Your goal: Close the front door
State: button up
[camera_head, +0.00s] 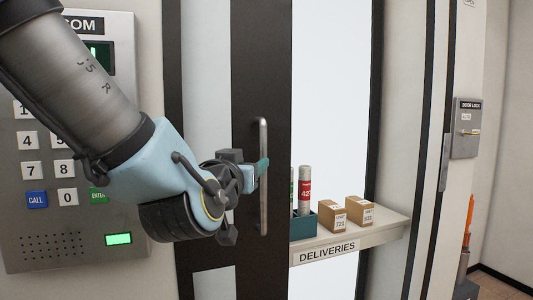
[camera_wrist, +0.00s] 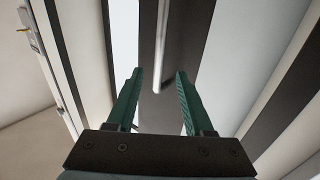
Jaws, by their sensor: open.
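The front door shows in the head view as a dark stile (camera_head: 258,60) with a pale panel on its left. An upright metal bar handle (camera_head: 263,205) is fixed to the stile. A bright white area lies between the stile and a dark frame strip (camera_head: 375,100) on the right. My gripper (camera_head: 262,168) is at the handle's mid-height. The handle (camera_wrist: 160,50) lies ahead, in line with the gap. I cannot tell whether a finger touches it.
A deliveries shelf (camera_head: 340,248) is right of the handle, bearing two small boxes (camera_head: 338,216) and a teal bin (camera_head: 303,226) with tubes. A door lock box (camera_head: 466,128) is on the wall at right. A keypad panel (camera_head: 45,240) stands at left, partly behind my arm.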

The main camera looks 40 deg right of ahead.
aim_at(262, 155)
jog(key=p+x, duration=0.7)
jog(key=x, duration=0.3)
jog(key=shift+w+d+p, duration=0.2)
jog(key=shift+d+p, duration=0.05)
jog(key=shift+p, duration=0.1)
grip_shut()
dwell(1.2)
